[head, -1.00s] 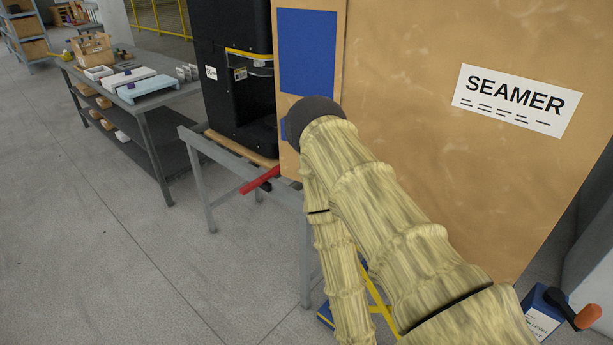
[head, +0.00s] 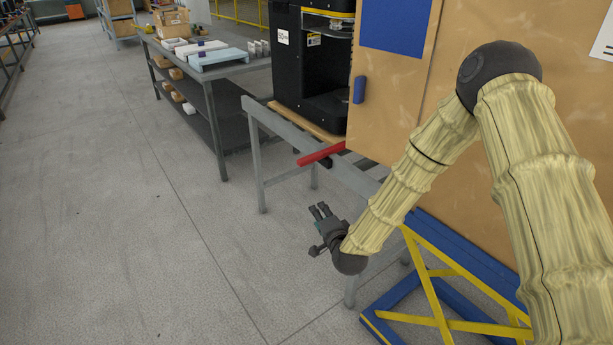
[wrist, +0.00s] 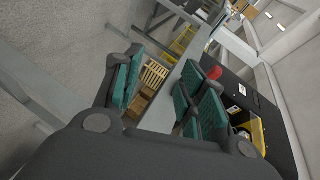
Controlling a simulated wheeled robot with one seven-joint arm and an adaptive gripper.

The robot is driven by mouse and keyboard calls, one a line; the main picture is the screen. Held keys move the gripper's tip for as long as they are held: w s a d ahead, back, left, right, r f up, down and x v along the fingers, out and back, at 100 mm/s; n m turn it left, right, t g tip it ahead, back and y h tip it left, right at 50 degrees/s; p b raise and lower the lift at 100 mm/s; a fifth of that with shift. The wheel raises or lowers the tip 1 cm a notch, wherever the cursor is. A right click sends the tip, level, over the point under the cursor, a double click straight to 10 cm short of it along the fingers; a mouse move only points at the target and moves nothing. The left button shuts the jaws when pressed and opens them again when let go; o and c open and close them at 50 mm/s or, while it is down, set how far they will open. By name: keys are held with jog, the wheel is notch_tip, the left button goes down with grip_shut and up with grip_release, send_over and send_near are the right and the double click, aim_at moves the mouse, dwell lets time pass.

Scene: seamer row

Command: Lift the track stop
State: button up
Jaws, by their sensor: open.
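The track stop appears to be the red bar (head: 321,154) lying across the grey rail frame (head: 283,127), just in front of the black machine. A small red part (wrist: 214,72) also shows in the wrist view, partly hidden behind a finger. My gripper (head: 320,230) is open and empty, below and close to the red bar in the head view, beside the frame's front side. In the wrist view my gripper (wrist: 163,82) has its green-padded fingers apart, with the grey rail and floor beyond them.
The tan seamer cabinet (head: 397,120) with a blue handle stands right of the rail. A blue and yellow base frame (head: 440,290) lies below my arm. A grey workbench (head: 222,72) with trays stands behind at left. The floor at left is clear.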

aim_at(308, 163)
jog(key=w+a+r+m+t+b, duration=0.2)
jog(key=w+r+m+t, duration=0.1)
jog(key=w+r, duration=0.55)
jog(key=x, duration=0.9)
jog(key=shift+w+a+r+b, duration=0.15)
jog(key=shift+w+r+b, duration=0.1)
jog(key=shift+b, duration=0.05)
grip_shut()
